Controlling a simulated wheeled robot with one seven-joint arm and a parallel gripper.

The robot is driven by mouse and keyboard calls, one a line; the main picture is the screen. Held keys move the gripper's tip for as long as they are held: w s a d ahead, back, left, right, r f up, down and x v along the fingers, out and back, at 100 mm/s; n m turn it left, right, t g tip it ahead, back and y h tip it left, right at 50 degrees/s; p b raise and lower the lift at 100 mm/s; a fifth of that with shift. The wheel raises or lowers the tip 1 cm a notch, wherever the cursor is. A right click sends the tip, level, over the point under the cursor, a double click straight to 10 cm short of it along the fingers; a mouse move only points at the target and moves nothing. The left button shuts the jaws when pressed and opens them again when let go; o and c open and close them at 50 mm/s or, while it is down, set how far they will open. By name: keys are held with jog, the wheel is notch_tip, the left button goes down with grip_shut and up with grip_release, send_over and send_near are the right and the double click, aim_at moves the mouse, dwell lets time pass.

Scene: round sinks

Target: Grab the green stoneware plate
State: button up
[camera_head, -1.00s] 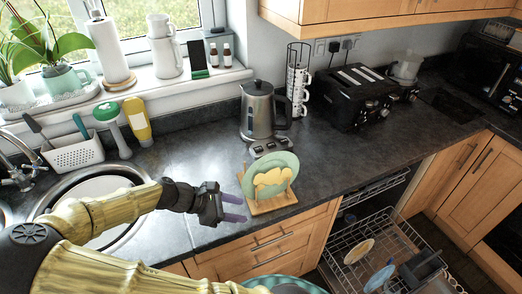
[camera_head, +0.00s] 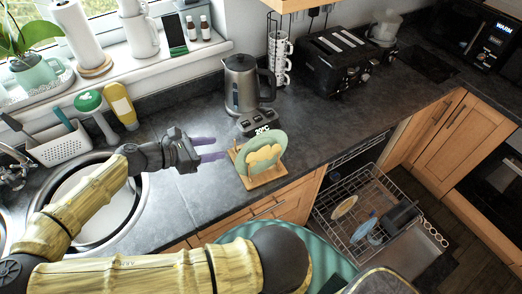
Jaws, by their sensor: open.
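The green stoneware plate (camera_head: 272,144) stands upright in a small wooden rack (camera_head: 268,176) on the dark counter, with a yellowish shape showing on its face. My gripper (camera_head: 222,148) is open and empty. Its two purple fingers point right toward the rack, just left of the plate. From this view I cannot tell the exact gap between fingertips and plate.
A kettle (camera_head: 241,86) and a small scale-like device (camera_head: 257,121) stand behind the plate. The round sink (camera_head: 118,214) is at left. An open dishwasher rack (camera_head: 340,232) is at lower right. The counter right of the plate (camera_head: 335,130) is clear.

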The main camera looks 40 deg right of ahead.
jog(key=p, duration=0.2)
send_near(254, 142)
jog(key=x, duration=0.3)
jog(key=w+x, duration=0.1)
jog(key=x, duration=0.1)
jog(key=shift+f, duration=0.3)
jog(key=shift+s+d+f, duration=0.1)
jog(key=shift+d+f, duration=0.15)
jog(key=shift+d, duration=0.1)
jog(key=shift+s+d+f+p, duration=0.1)
jog(key=shift+d+p, duration=0.35)
jog(key=shift+p, duration=0.2)
jog(key=p+x, duration=0.1)
jog(key=x, duration=0.2)
jog(key=shift+d+f+p, duration=0.1)
jog(key=shift+f+p, duration=0.05)
jog(key=shift+p, duration=0.25)
jog(key=shift+d+f, duration=0.35)
jog(key=shift+d, duration=0.05)
jog(key=shift+c, duration=0.4)
